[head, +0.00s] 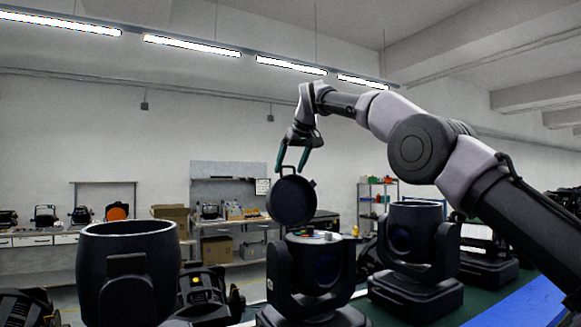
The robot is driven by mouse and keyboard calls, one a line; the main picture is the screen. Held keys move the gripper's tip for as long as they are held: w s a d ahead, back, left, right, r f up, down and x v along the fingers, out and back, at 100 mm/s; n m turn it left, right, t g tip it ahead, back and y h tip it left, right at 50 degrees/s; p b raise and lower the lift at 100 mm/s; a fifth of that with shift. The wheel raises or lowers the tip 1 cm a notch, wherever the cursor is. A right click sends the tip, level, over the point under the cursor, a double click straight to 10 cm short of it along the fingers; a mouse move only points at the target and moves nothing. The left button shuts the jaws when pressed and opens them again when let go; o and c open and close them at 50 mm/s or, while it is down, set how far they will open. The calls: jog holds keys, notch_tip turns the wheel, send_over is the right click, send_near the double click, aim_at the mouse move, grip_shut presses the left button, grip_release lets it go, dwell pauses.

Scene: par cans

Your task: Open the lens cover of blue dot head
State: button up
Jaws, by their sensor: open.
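The middle black moving head (336,264) stands upright in its yoke. Its round dark lens cover (291,203) is raised, standing steeply tilted above the left side of the head's top. Small coloured parts show in the uncovered top. My gripper (291,168) points down just above the cover, with its green-tipped fingers apart on either side of the cover's small upper handle or tab. I cannot tell whether the fingers touch it. No blue dot can be made out on any head, so I cannot tell by mark which one is the blue dot head.
Another black head (128,275) stands large at the near left, and one (415,235) stands right of the middle head, below my arm. A blue strip (525,306) lies on the green table surface at right. Workbenches and shelves stand at the back wall.

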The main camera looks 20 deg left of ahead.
jog(key=v, duration=1)
jog(key=shift+d+r, duration=0.15)
jog(key=shift+r, duration=0.15)
jog(key=shift+s, duration=0.1)
